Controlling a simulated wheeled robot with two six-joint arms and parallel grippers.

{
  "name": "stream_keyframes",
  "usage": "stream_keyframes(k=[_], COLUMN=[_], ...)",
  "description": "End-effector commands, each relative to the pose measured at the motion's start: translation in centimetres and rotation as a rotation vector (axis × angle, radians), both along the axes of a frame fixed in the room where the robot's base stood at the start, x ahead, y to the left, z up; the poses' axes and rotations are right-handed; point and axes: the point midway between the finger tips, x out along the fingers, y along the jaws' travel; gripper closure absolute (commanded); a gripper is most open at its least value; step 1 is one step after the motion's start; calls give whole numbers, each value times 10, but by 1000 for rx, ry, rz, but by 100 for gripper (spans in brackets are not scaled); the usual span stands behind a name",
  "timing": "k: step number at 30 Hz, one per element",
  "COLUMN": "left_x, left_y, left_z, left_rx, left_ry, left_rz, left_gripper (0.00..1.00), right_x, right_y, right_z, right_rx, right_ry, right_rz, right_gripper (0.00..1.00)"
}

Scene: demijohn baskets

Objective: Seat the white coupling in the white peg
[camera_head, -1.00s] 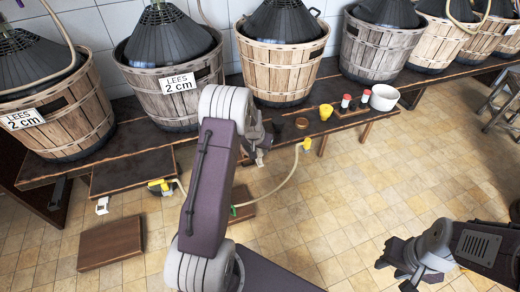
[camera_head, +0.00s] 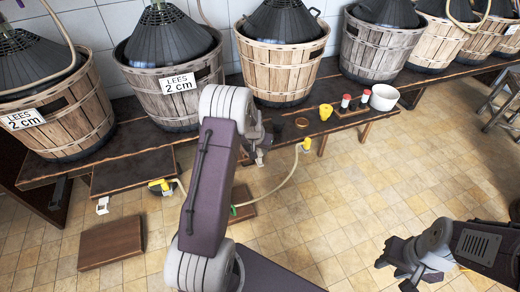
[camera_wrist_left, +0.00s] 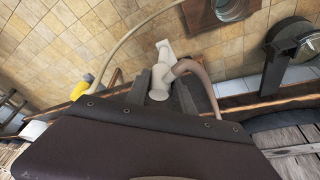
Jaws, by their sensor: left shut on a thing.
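My left gripper (camera_wrist_left: 163,92) is shut on a white fitting, which I take as the white coupling (camera_wrist_left: 159,82). A grey-brown hose (camera_wrist_left: 192,68) curves away to its right. A paler white branched piece (camera_wrist_left: 164,50) shows just beyond the fingertips. I cannot tell whether it is the white peg or part of the coupling, nor whether the two touch. In the head view my left gripper (camera_head: 259,156) hangs in front of the bench, and the held piece is too small to make out. My right gripper (camera_head: 394,274) is open and empty above the floor at lower right.
Several baskets with dark demijohns, such as the middle basket (camera_head: 284,68), stand on the dark bench (camera_head: 60,166). A pale hose (camera_head: 285,182) with a yellow fitting (camera_head: 306,144) hangs in front. A white pot (camera_head: 384,97) stands right. A wooden block (camera_head: 110,243) lies on the tiled floor.

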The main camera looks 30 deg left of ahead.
Motion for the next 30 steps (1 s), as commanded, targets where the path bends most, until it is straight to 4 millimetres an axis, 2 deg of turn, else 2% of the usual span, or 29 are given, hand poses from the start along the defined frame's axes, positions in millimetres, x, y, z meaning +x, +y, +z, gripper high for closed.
stream_keyframes(k=[11,30], left_x=[0,0], left_y=[0,0], left_z=[-1,-14], left_rx=[0,0], left_ry=[0,0], left_rz=[0,0], left_gripper=[100,100], right_x=[0,0], right_y=[0,0], right_z=[0,-10], right_rx=[0,0], right_ry=[0,0], right_rz=[0,0], right_gripper=[64,64])
